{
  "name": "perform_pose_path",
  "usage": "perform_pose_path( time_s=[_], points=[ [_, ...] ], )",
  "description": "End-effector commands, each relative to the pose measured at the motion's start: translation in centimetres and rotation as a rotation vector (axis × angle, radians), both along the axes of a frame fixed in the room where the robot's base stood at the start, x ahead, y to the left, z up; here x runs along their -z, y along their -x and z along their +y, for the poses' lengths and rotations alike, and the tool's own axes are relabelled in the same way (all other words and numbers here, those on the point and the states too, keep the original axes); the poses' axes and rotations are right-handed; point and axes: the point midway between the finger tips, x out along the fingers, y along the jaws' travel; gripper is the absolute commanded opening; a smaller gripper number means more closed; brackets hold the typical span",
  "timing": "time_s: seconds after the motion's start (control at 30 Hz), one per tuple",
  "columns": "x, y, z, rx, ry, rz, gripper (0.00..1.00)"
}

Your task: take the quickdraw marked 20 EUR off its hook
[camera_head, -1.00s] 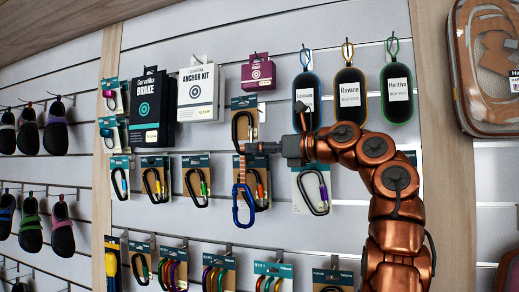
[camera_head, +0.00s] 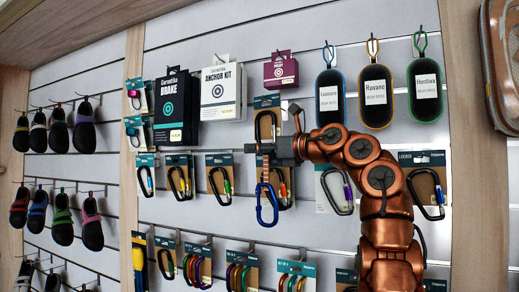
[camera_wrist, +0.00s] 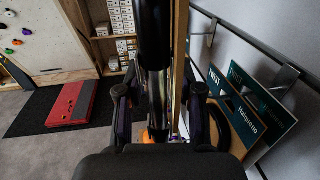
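A quickdraw (camera_head: 267,203) with a blue lower carabiner and a dark upper one hangs in front of a brown-and-teal card on the wall. Its price mark is not legible. Gaps seem to show beside that part. The card's edge (camera_wrist: 181,45) shows just right of it. The hook is not clearly seen.
Carded carabiners (camera_head: 221,179) hang close on the left, with an anchor kit box (camera_head: 222,92) above. Black cases (camera_head: 375,95) hang above my arm. More carded gear (camera_head: 240,272) hangs below. A red pad (camera_wrist: 73,103) lies on the floor.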

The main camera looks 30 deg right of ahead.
Motion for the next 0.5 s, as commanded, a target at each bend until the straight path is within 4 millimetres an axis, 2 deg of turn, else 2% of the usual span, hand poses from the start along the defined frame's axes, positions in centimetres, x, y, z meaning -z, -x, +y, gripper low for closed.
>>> perform_pose_path(
  time_s=[0.03,0.3,0.5],
  points=[
    [0.00,0.01,-0.01,0.000,0.000,0.000,0.28],
    [0.01,0.01,-0.01,0.000,0.000,0.000,0.00],
    [0.01,0.00,-0.02,0.000,0.000,0.000,0.00]
  ],
)
